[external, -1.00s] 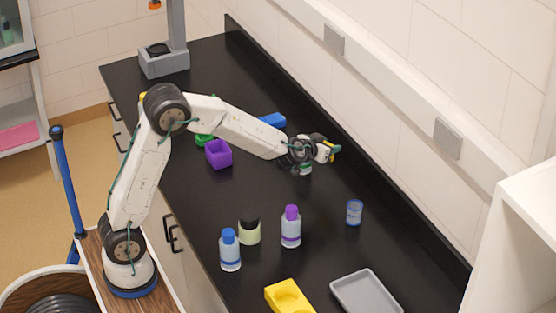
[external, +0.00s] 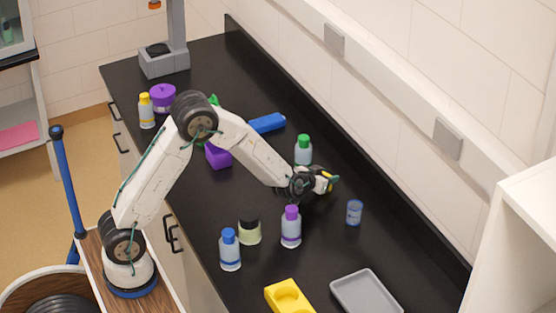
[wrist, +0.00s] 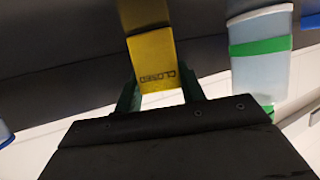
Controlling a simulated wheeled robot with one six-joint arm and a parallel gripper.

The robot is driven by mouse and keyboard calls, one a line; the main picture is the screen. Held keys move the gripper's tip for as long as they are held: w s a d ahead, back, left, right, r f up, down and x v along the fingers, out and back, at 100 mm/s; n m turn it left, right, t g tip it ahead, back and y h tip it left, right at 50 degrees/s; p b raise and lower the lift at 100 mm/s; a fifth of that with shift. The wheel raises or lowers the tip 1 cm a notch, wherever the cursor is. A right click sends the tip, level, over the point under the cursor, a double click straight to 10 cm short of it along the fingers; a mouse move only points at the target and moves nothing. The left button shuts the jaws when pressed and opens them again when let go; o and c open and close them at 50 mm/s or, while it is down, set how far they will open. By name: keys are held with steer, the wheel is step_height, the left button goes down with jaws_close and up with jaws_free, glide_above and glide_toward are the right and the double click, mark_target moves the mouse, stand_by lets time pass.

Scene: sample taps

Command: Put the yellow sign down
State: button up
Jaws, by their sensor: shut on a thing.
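The yellow sign (wrist: 158,62) is between the two green fingers of my gripper (wrist: 158,92) in the wrist view, with the word CLOSED on its face. My gripper (external: 331,182) is shut on it. In the external view only a small yellow bit of the sign (external: 322,184) shows at the fingers, over the black counter. I cannot tell whether the sign touches the counter.
A green-capped bottle (external: 303,150) stands just behind my gripper. A blue cup (external: 354,213) is to its right, and a purple-capped bottle (external: 291,228) is in front. A grey tray (external: 340,291) and a yellow holder (external: 277,295) lie at the front. Bare counter (external: 325,245) lies between.

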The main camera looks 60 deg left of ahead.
steer(key=shift+f, duration=0.1)
steer(key=o, duration=0.9)
steer(key=shift+o, duration=0.2)
